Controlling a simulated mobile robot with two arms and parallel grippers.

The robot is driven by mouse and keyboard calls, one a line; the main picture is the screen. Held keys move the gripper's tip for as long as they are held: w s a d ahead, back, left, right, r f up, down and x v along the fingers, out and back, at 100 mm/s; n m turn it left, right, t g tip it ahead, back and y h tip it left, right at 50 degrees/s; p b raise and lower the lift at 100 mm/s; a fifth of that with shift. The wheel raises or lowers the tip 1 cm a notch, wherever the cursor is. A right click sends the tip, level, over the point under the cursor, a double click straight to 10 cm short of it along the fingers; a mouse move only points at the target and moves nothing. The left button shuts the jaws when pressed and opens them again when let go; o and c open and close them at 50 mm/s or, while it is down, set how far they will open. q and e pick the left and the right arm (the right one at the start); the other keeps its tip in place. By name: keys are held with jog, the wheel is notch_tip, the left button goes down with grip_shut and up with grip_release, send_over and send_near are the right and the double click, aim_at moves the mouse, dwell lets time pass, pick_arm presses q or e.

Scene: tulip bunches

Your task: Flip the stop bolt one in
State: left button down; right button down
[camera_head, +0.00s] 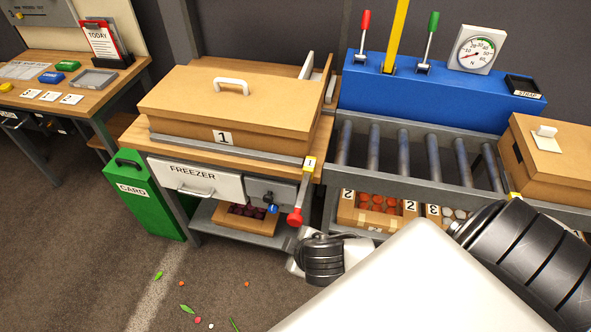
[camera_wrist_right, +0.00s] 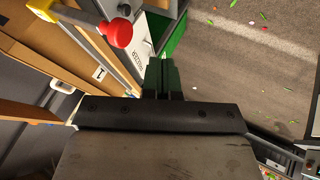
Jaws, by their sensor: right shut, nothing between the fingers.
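Stop bolt one is a lever with a red knob (camera_head: 296,216) and a yellow tag marked 1 (camera_head: 310,164). It stands at the right front corner of the bench, knob end down. In the right wrist view the red knob (camera_wrist_right: 118,33) is at the upper left, with a grey rod and yellow part (camera_wrist_right: 38,8) beyond. My right gripper (camera_wrist_right: 163,66) is shut and empty, to the right of and below the knob in that view, apart from it. In the head view my right arm hides its fingers. My left gripper is not in view.
A lidded box marked 1 (camera_head: 225,105) sits on the bench above the freezer drawer (camera_head: 197,178). A green card bin (camera_head: 143,195) stands left. A roller conveyor (camera_head: 405,150) and blue unit (camera_head: 440,90) stand right. Leaves and petals lie on the open floor.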

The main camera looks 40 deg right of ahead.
aim_at(305, 194)
jog(key=w+d+f+p, duration=0.1)
jog(key=w+d+f, duration=0.2)
jog(key=w, duration=0.3)
jog(key=shift+d+f+p, duration=0.3)
jog(key=shift+f+p, duration=0.05)
jog(key=shift+f, duration=0.2)
jog(key=w+d, duration=0.4)
jog(key=d, duration=0.1)
jog(key=w+d+p, duration=0.1)
jog(key=w+d, duration=0.2)
jog(key=shift+d, duration=0.25)
jog(key=shift+r, duration=0.15)
